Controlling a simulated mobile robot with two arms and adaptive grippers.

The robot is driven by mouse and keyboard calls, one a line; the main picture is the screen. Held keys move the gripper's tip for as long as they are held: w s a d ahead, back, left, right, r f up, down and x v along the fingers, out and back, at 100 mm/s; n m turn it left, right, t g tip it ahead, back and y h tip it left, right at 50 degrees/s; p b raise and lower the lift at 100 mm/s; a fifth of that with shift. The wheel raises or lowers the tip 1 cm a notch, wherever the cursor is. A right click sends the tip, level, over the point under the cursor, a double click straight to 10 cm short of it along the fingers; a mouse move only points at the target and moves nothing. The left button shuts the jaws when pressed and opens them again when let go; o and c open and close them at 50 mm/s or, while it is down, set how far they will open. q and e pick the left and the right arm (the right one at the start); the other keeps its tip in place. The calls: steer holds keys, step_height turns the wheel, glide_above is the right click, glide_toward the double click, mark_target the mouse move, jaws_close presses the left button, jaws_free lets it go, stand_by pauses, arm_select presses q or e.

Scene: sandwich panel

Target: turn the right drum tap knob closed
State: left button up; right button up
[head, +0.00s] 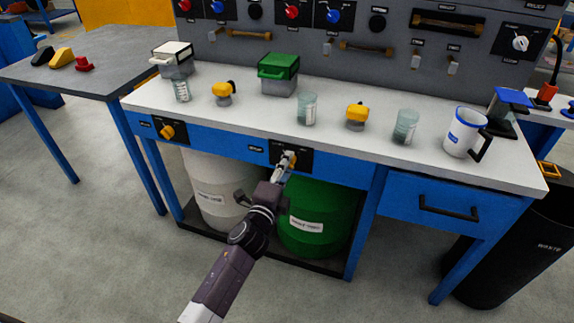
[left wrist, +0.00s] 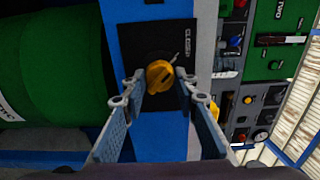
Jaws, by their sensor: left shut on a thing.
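The right drum tap knob (head: 290,156) is yellow and sits on a black plate on the blue front rail, above the green drum (head: 320,222). My left gripper (head: 284,170) reaches it from the front and partly hides it. In the left wrist view the knob (left wrist: 159,75) lies between the two fingertips of my left gripper (left wrist: 161,82), which is shut on it. A "CLOSE" label shows on the plate beside it; the rest of the lettering is too small to read. I cannot tell the knob's exact angle. My right gripper is not in view.
Another yellow knob (head: 167,131) is on the left of the rail, above a white drum (head: 215,190). The worktop (head: 250,128) holds beakers, yellow-topped items, a green-lidded box (head: 278,74) and a white jug (head: 463,133). A drawer handle (head: 448,209) sticks out at right.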

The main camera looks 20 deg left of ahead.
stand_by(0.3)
arm_select(q)
steer(key=o, duration=0.9)
steer(key=shift+o, duration=1.3)
steer(key=s, duration=1.2)
steer(key=shift+a, duration=0.2)
